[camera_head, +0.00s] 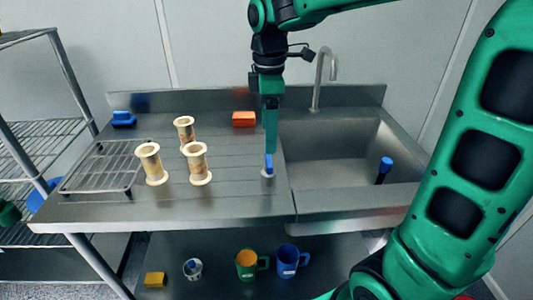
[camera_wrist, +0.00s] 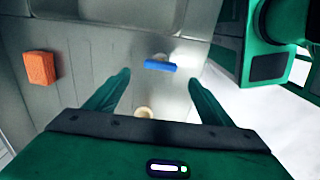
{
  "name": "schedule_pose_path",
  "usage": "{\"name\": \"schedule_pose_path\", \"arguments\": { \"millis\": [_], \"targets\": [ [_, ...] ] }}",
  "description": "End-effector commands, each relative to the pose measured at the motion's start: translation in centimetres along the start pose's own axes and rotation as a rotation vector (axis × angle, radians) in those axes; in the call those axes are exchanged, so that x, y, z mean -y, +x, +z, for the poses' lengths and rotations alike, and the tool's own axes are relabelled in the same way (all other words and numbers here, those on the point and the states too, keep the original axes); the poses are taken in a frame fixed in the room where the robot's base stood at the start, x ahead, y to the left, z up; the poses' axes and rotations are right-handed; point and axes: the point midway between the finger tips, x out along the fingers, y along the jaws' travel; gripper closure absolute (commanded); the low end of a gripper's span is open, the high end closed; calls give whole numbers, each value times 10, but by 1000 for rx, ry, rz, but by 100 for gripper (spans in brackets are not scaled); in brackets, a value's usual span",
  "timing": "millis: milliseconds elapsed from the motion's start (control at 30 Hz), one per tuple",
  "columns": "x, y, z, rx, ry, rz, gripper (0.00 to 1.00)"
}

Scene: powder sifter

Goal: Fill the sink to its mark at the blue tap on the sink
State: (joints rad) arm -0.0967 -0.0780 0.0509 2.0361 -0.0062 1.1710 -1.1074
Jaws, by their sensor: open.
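The sink (camera_head: 325,152) is a steel basin at the right of the counter; I see no water in it and cannot make out its mark. A blue tap handle (camera_head: 269,163) on a pale round base stands on the counter just left of the basin; it also shows in the wrist view (camera_wrist: 160,66). A curved steel spout (camera_head: 318,75) rises behind the basin. My gripper (camera_head: 269,148) points down above the blue tap. In the wrist view its fingers (camera_wrist: 159,78) are apart, with the tap seen between and beyond the tips; contact cannot be told.
Several cream spool-shaped sifters (camera_head: 152,163) stand left on the counter near a wire rack (camera_head: 103,165). An orange block (camera_head: 244,119) and a blue item (camera_head: 123,119) lie at the back. A blue-topped black item (camera_head: 384,168) is in the basin. Mugs (camera_head: 287,262) stand below.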

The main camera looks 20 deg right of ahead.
Motion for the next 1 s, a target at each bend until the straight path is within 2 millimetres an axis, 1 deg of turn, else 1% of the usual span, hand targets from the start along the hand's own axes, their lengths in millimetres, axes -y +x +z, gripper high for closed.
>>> {"name": "schedule_pose_path", "arguments": {
  "millis": [33,200,300,400,600,867,900,967,1000],
  "targets": [
    [0,10,0,2,0,-3,25],
    [1,40,0,2,2,-4,25],
    [1,55,0,2,2,-3,25],
    [0,66,0,1,3,-2,25],
    [0,76,0,0,3,0,25],
    [0,76,0,0,3,1,25],
    [0,76,0,0,4,1,35],
    [0,76,0,0,3,0,49],
    [0,76,0,0,4,1,58]
  ]
}}
